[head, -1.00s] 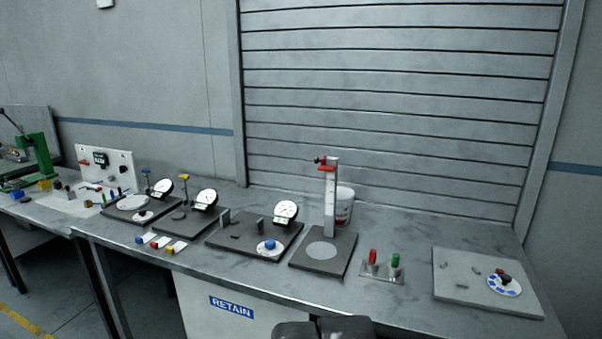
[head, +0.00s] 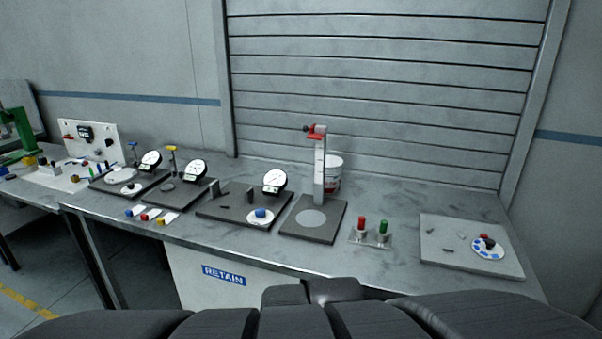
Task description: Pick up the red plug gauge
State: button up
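The red plug gauge (head: 361,223) stands upright in a small metal stand (head: 370,239) on the bench, right of the height gauge. A green plug gauge (head: 383,228) stands upright beside it in the same stand. Dark grey parts of my own arm fill the bottom edge of the head view, in front of the bench. My gripper's fingers cannot be made out, so its opening does not show.
A height gauge (head: 320,170) on a dark base (head: 313,234) stands left of the stand, with a white bucket (head: 334,172) behind. A grey plate (head: 447,259) with a white disc (head: 487,249) lies to the right. Dial gauges (head: 274,181) stand further left. Bare bench lies between stand and plate.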

aim_at(361, 223)
jog(key=i+l+u, duration=0.2)
jog(key=i+l, duration=0.15)
jog(key=l, duration=0.25)
jog(key=i+l+u, duration=0.15)
jog(key=l, duration=0.15)
jog(key=i+l+u, duration=0.1)
jog(key=l, duration=0.25)
jog(key=i, duration=0.05)
